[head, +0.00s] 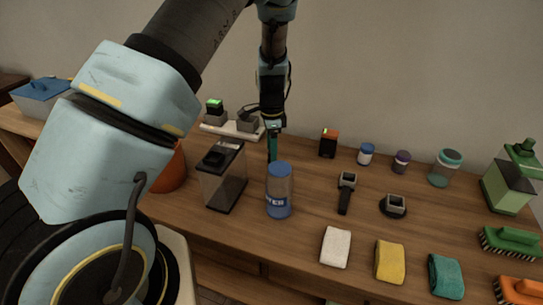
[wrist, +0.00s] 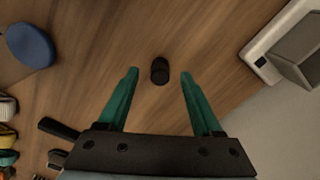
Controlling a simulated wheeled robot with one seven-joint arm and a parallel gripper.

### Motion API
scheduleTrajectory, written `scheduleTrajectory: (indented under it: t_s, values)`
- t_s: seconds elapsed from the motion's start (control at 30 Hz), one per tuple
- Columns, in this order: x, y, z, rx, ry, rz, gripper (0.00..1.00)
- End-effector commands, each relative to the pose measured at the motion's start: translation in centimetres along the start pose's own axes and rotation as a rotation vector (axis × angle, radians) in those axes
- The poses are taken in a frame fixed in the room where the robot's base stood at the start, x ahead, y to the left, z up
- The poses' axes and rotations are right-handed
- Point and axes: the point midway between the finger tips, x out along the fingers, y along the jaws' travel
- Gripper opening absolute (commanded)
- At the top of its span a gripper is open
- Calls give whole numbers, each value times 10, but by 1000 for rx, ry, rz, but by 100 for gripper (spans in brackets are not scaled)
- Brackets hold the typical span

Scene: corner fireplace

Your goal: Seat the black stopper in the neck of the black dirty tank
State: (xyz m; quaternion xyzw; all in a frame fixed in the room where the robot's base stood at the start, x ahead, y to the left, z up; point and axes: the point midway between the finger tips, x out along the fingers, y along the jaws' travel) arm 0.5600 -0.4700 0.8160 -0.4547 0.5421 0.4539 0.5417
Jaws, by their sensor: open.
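The black stopper (wrist: 160,71) is on the wooden table in the wrist view, a small dark cylinder between the fingertips in the picture. My gripper (wrist: 160,76) is open, with one green finger on each side of it and a gap to both. I cannot tell how far the tips are above the table. In the head view my gripper (head: 272,157) points down behind the blue-capped bottle, and I cannot make out the stopper there. The black dirty tank (head: 222,178), a clear dark box with a black lid, stands left of my gripper. Its neck is not clear to see.
The blue-capped bottle (head: 279,190) stands close in front of my gripper. A white charging base (head: 233,129) is behind it. An orange pot (head: 170,170) is left of the tank. Small jars, cloths (head: 336,247) and brushes lie to the right.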

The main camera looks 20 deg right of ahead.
Motion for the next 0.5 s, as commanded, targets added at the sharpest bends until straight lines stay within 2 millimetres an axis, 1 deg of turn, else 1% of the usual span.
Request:
scheduleTrajectory:
  t_s: [0.1,0.13,0.5]
  values:
    - [0,0,0,0,0,0,66]
    - [0,0,0,0,0,0,64]
    - [0,0,0,0,0,1,23]
